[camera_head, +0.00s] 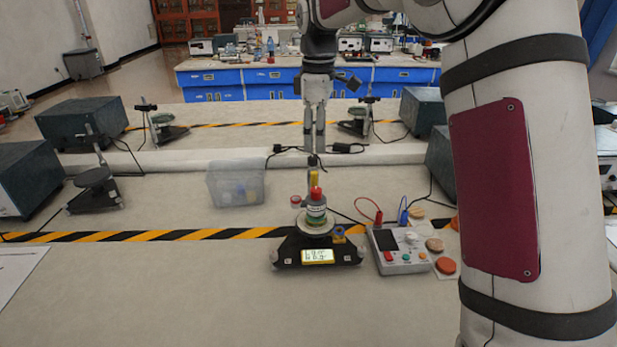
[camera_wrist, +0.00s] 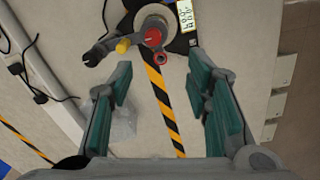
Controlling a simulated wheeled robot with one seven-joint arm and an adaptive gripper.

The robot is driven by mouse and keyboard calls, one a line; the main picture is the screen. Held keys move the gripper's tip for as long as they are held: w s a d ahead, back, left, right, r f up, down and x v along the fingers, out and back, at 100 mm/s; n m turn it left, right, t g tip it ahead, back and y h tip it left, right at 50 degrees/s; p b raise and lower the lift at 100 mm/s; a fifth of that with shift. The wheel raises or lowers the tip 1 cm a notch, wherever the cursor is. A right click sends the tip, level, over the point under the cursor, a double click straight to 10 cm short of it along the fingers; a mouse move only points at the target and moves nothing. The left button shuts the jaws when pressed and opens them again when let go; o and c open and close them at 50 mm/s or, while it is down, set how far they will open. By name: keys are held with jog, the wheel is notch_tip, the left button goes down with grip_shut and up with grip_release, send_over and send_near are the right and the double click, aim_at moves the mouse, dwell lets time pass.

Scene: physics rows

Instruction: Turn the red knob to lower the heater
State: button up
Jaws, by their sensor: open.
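A dark-based heater-like device (camera_head: 292,252) with a lit yellow display stands on the table. A second small red part (camera_head: 297,200) is just left of the bottle. In the wrist view the red top (camera_wrist: 153,36) and a red ring-like part (camera_wrist: 158,59) sit close together. I cannot tell which is the red knob. My gripper (camera_head: 315,150) points down above and behind the device. Its green-padded fingers (camera_wrist: 158,82) are apart with nothing between them.
A yellow-ended clamp part (camera_wrist: 123,46) is close to the bottle. A clear bin (camera_head: 236,186) stands left. A control box (camera_head: 400,250) with wires and several round pieces are at right. The table front left is mostly clear.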

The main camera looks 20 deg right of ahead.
aim_at(316, 189)
jog(key=f, duration=0.5)
jog(key=w+f+p, duration=0.1)
jog(key=f, duration=0.9)
jog(key=shift+w+d, duration=0.2)
jog(key=shift+w, duration=0.1)
grip_shut()
